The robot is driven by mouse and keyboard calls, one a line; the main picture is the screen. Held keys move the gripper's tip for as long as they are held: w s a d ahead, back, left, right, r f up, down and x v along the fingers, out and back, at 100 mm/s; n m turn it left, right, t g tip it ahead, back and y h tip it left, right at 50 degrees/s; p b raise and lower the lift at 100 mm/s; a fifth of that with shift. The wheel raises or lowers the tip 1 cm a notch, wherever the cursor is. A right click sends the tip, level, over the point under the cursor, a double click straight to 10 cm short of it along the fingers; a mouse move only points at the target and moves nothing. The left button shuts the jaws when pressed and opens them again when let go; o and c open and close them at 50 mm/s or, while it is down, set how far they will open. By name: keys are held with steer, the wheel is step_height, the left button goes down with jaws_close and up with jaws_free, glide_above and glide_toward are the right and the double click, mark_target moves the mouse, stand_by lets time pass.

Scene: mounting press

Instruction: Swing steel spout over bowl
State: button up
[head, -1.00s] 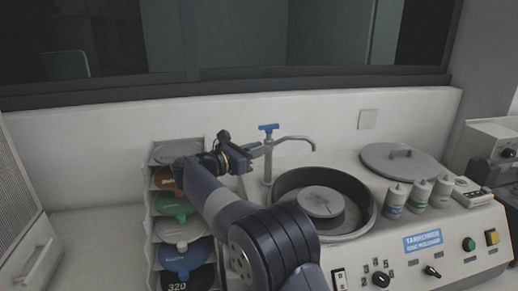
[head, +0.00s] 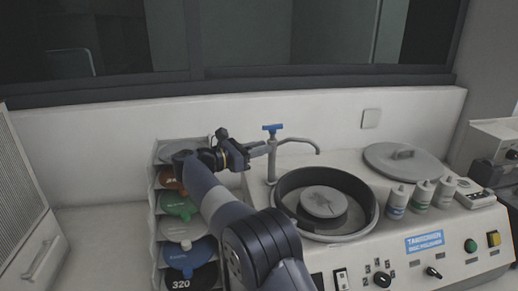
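The steel spout (head: 304,140) is a thin curved pipe on an upright post with a blue T-handle (head: 272,128). It points right, its bent tip above the bowl's far rim in the picture; I cannot tell its depth over the bowl. The round dark bowl (head: 371,213) holds a grey disc with a raised round centre. My gripper (head: 261,149) reaches from the left, its tip right at the spout's post below the blue handle. Whether it touches the post, and whether its fingers are open or shut, is too small to tell.
A rack of coloured discs (head: 157,240) stands left, under my arm. A grey lid (head: 398,160) and several small bottles (head: 420,194) sit right of the bowl. The control panel (head: 400,265) runs along the front. A wall and a dark window frame stand behind.

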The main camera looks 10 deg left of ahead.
steer(key=o, duration=0.4)
steer(key=b+v, duration=0.2)
steer(key=v, duration=0.8)
steer(key=shift+s+a, duration=0.2)
steer(key=shift+a, duration=0.1)
